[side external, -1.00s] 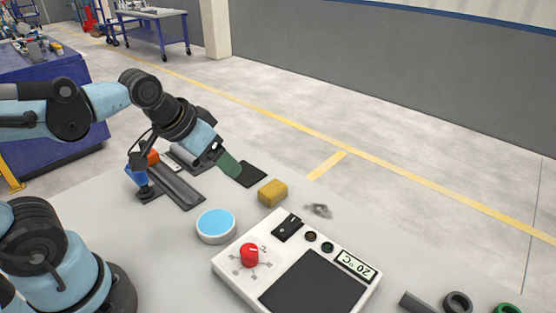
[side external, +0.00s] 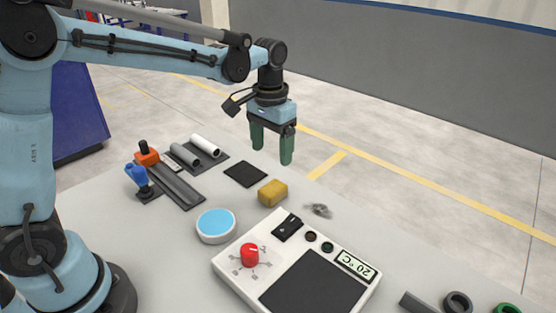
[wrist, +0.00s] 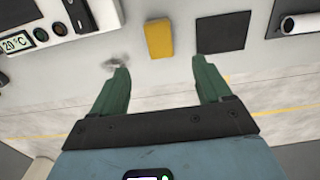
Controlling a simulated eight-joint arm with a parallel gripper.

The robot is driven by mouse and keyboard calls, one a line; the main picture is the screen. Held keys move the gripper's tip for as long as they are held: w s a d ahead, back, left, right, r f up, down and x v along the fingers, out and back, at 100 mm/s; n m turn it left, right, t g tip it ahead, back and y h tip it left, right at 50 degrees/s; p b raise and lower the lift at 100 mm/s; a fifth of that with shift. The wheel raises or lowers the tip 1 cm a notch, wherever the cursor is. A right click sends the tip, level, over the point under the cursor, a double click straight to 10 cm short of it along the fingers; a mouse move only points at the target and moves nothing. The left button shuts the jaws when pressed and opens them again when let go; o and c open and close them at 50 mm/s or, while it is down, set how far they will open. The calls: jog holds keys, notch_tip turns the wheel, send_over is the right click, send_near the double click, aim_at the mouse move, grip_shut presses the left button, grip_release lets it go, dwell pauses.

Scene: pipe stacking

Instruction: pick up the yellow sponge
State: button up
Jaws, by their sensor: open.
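The yellow sponge (side external: 273,192) lies on the grey table near its far edge, between a black square pad and the white control panel. In the wrist view the sponge (wrist: 159,40) is ahead of the fingertips, roughly centred between them and apart from both. My gripper (side external: 271,156) points down above the far side of the table, with its two green fingers apart and nothing between them. The gripper also shows in the wrist view (wrist: 160,68), open and empty.
A white control panel (side external: 236,283) with a red knob stands in front of the sponge. A blue-topped round disc (side external: 216,224) is at left. The black pad (side external: 245,174) lies behind left. A small grey metal piece (side external: 319,210) lies right. Pipes (side external: 206,145) lie at the back left.

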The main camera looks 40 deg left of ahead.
aim_at(273, 187)
notch_tip(273, 187, down, 12)
jog(key=shift+r, duration=0.1)
dwell(0.6)
jog(key=shift+c, duration=0.2)
jog(key=c, duration=1)
jog(key=shift+r, duration=0.1)
jog(key=shift+r, duration=0.6)
notch_tip(273, 187, up, 3)
jog(key=shift+f, duration=0.15)
jog(key=s+d+r, duration=0.2)
jog(key=d, duration=0.1)
jog(key=s+d+r, duration=0.2)
jog(key=d, duration=0.1)
jog(key=s+d+r, duration=0.2)
jog(key=d, duration=0.1)
jog(key=shift+s+d+r, duration=0.25)
jog(key=shift+d+r, duration=0.15)
